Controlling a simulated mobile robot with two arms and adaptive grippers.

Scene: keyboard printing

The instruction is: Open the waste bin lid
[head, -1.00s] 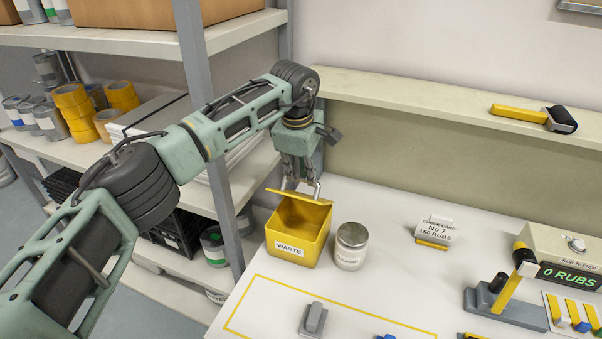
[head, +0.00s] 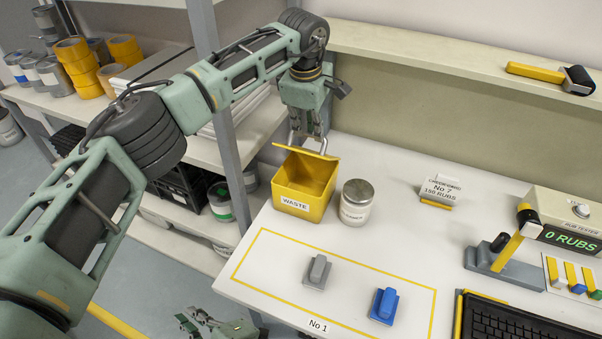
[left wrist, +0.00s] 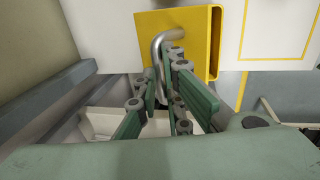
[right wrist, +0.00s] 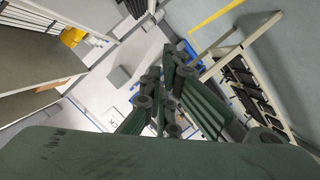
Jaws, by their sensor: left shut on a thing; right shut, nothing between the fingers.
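The yellow waste bin (head: 303,203) stands on the bench's left end with its label facing front. Its lid (head: 307,152) is raised at the back, seen nearly edge-on, and the inside of the bin shows. My left gripper (head: 308,143) is above the lid, shut on its bent metal handle (left wrist: 158,48). In the left wrist view the fingers (left wrist: 164,88) close around the handle, with the yellow lid (left wrist: 178,22) beyond. My right gripper (head: 193,322) is low, in front of the bench, shut and empty; its fingers also show in the right wrist view (right wrist: 165,75).
A metal-lidded jar (head: 356,203) stands close right of the bin. A grey block (head: 318,271) and a blue block (head: 383,305) sit in the yellow-outlined area. A shelf post (head: 229,140) rises left of the bin. A card holder (head: 440,191) stands farther right.

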